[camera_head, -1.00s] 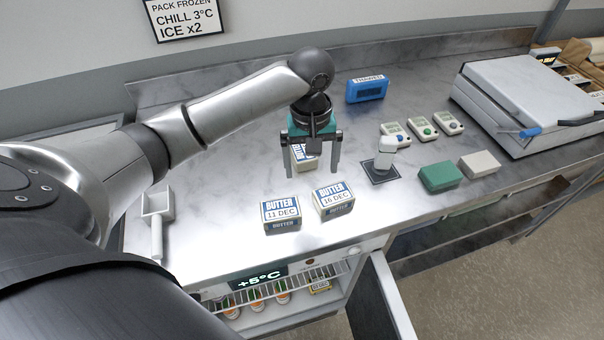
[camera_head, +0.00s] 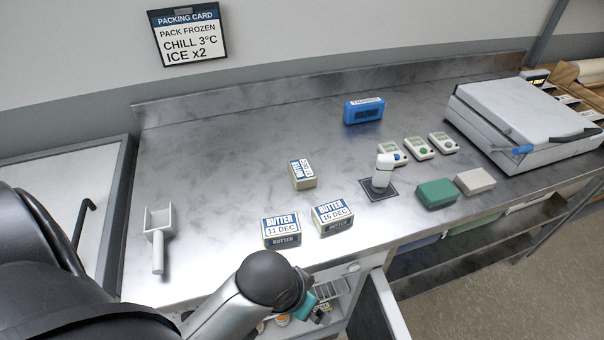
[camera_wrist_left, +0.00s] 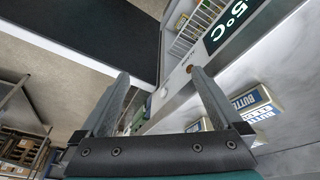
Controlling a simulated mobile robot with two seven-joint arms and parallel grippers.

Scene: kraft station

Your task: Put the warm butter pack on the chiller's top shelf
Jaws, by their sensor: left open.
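Three butter packs stand on the steel counter: one labelled 11 DEC (camera_head: 281,231), one labelled 16 DEC (camera_head: 332,217), and one turned sideways (camera_head: 302,173) behind them. Which is warm I cannot tell. The chiller (camera_head: 352,272) is under the counter's front edge with its door (camera_head: 385,308) open. My arm hides much of its inside; part of a wire shelf (camera_head: 330,288) shows. My left gripper (camera_wrist_left: 159,73) is open and empty, low in front of the chiller. In the left wrist view, the +5°C display (camera_wrist_left: 232,20) and wire shelf (camera_wrist_left: 186,38) lie beyond the fingers. My right gripper is out of view.
A white scoop (camera_head: 158,237) lies at left. A white device (camera_head: 382,172) stands on a dark pad, near several small meters (camera_head: 418,148). Green (camera_head: 436,193) and pale (camera_head: 474,182) blocks sit at right. A blue box (camera_head: 363,110) stands behind. The counter's left middle is clear.

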